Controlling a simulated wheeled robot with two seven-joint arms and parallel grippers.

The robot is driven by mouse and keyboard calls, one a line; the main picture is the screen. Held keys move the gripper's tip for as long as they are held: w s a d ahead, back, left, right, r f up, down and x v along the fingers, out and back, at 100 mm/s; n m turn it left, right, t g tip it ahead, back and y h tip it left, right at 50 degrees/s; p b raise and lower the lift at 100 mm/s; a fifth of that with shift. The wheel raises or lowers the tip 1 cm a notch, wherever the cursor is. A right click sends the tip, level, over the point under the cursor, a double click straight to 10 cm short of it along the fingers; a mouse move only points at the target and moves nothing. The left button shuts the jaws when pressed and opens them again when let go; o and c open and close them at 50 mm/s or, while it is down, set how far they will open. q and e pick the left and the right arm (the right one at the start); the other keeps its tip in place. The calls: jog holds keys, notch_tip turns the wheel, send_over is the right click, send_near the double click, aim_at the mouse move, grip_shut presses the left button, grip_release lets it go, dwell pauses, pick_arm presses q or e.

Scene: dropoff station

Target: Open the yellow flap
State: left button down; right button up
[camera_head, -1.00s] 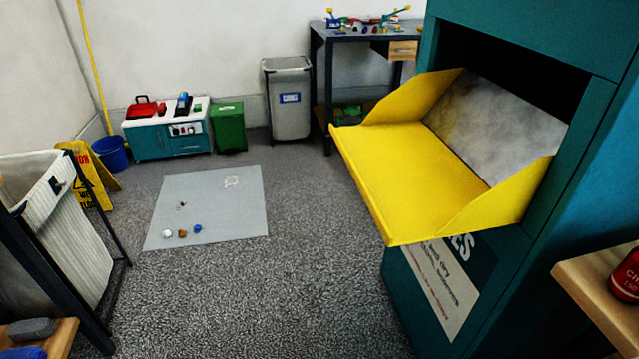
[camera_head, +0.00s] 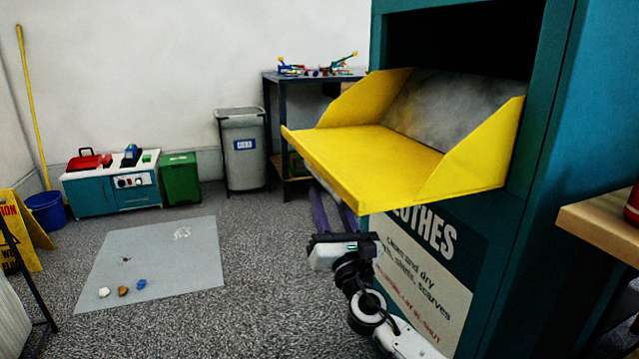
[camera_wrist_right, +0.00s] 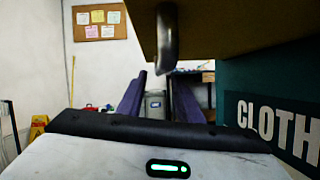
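The yellow flap (camera_head: 375,160) is on the front of the teal clothes bin (camera_head: 545,110). It is folded out into a shelf with two side wings, with the dark slot above it. My right gripper (camera_head: 328,205) is below the flap's front edge, its purple fingers apart and partly hidden by the flap. In the right wrist view, a metal handle (camera_wrist_right: 167,40) hangs from the flap's underside, above and in line with the gap between the open fingers (camera_wrist_right: 156,85). Nothing shows gripped. My left gripper is not in view.
A wooden tabletop (camera_head: 600,222) stands close at the right. A grey bin (camera_head: 243,165) and a dark workbench (camera_head: 278,95) stand behind. A grey mat (camera_head: 165,260) with small items lies on the floor at the left. Floor between mat and bin is clear.

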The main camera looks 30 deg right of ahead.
aim_at(319, 177)
jog(key=x, duration=0.7)
jog(key=shift+w+b, duration=0.15)
jog(key=shift+b, duration=0.25)
grip_shut()
